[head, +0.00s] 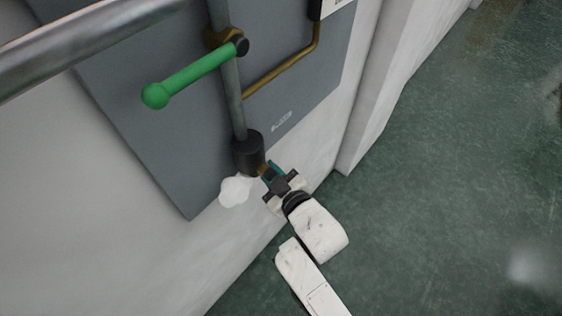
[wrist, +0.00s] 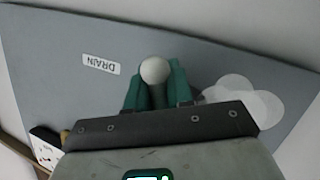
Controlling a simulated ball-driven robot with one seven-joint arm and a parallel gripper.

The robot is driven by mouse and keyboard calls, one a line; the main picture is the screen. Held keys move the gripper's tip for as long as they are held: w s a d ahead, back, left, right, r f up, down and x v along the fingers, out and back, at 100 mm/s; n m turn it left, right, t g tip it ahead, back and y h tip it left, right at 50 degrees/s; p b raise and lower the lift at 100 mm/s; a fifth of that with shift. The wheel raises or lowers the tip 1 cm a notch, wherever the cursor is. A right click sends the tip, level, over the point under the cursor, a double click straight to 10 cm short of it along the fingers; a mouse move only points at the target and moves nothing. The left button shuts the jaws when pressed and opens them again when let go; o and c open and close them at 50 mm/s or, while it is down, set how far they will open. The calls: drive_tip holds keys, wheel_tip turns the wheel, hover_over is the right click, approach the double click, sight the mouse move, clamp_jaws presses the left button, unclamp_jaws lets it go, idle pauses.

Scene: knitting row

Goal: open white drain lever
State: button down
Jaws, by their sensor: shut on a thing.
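My gripper (head: 270,175) is at the lower end of the vertical pipe, just right of its black fitting. In the wrist view, my gripper's teal fingers (wrist: 155,90) are shut on the white drain lever, with its round white knob (wrist: 154,71) between them. The lever's shaft is mostly hidden by the fingers and the gripper body. In the head view I cannot make out the lever behind my gripper. A DRAIN label (wrist: 101,64) shows upside down on the grey panel in the wrist view.
A green lever (head: 190,78) sticks out from the pipe (head: 236,105) above. A brass tube (head: 285,75) runs beside it on the grey panel (head: 165,140). A white puff (head: 236,190) hangs by the black fitting (head: 248,150). The green floor (head: 440,190) at right is clear.

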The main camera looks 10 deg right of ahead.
drive_tip(key=shift+s+a+f+m+g+y+p, duration=0.25)
drive_tip(key=shift+s+f+m+g+p, duration=0.2)
drive_tip(key=shift+m+p, duration=0.45)
drive_tip(key=shift+s+a+f+m+g+y+p, duration=0.3)
drive_tip(key=shift+m+g+p, duration=0.35)
drive_tip(key=shift+p, duration=0.4)
drive_tip(key=shift+f, duration=0.1)
drive_tip(key=c, duration=1.3)
unclamp_jaws()
drive_tip(key=shift+o, duration=0.9)
drive_tip(key=shift+a+r, duration=0.1)
drive_tip(key=shift+r, duration=0.15)
drive_tip(key=b+v, duration=0.1)
drive_tip(key=v, duration=0.9)
drive_tip(key=shift+s, duration=0.35)
